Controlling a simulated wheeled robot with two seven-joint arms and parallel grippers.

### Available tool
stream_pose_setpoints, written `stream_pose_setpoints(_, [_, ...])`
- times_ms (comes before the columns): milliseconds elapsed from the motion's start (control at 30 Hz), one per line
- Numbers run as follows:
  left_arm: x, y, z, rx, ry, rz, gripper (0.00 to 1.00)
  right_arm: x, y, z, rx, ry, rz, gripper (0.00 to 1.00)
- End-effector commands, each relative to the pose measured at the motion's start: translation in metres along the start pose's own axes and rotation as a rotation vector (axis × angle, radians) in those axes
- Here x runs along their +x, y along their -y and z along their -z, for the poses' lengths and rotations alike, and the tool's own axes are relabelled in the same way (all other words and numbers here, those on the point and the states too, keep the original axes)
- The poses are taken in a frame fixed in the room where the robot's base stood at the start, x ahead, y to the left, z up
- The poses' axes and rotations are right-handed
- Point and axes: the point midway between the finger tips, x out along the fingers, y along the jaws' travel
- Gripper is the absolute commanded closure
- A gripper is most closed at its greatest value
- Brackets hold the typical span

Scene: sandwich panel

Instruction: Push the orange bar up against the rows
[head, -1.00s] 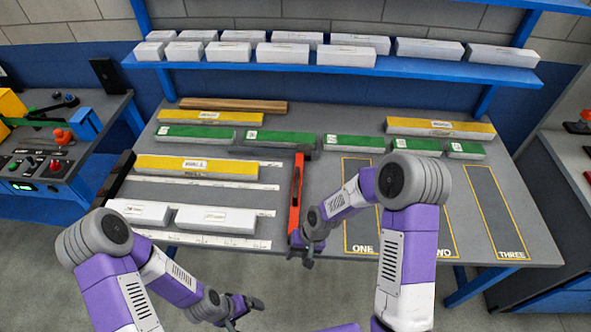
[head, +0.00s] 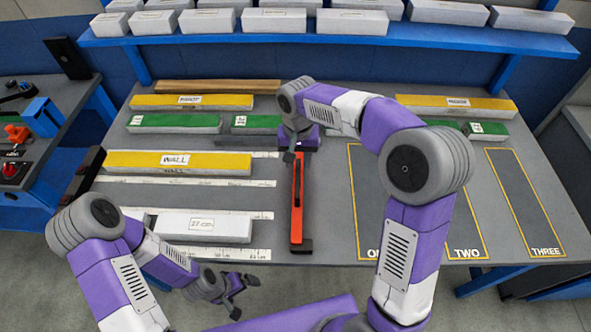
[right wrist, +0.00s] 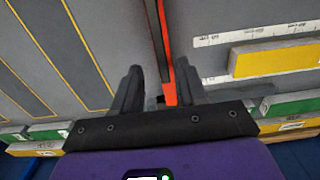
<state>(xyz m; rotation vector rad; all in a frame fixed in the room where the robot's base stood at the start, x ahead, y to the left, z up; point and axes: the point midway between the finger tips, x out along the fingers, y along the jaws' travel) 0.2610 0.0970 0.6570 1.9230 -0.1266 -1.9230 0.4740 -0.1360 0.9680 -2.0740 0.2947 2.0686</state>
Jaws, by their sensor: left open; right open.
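The orange bar (head: 297,200) lies lengthwise on the grey table, just right of the row ends, with a narrow gap at the front rows. The rows hold a yellow WALL panel (head: 178,163), white blocks (head: 205,228) and green panels (head: 178,123), with white measuring strips (head: 215,183). My right gripper (head: 293,155) is open at the bar's far end; the forearm hides part of the green row. In the right wrist view, the bar (right wrist: 163,40) runs toward the space between the open fingers (right wrist: 160,75); contact is unclear. My left gripper (head: 240,290) is open and empty in front of the table.
Three yellow-outlined areas lie to the right, with THREE (head: 525,200) clear. A blue shelf (head: 330,38) with white blocks runs across the back. A black block (head: 82,175) stands at the table's left edge. A brown bar (head: 215,87) lies at the back.

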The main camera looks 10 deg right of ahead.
Motion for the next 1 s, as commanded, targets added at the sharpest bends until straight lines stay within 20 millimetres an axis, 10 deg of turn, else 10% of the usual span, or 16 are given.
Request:
stream_pose_setpoints(400, [0.018, 0.007, 0.001, 0.000, 0.000, 0.000, 0.00, 0.062, -0.001, -0.001, -0.001, 0.004, -0.001, 0.57])
stream_pose_setpoints(767, [0.019, 0.007, 0.001, 0.000, 0.000, 0.000, 0.00, 0.068, 0.000, -0.001, -0.001, 0.003, 0.001, 0.57])
stream_pose_setpoints(1000, [0.019, 0.007, 0.001, 0.000, 0.000, 0.000, 0.00, 0.068, 0.000, -0.001, -0.001, 0.003, 0.001, 0.91])
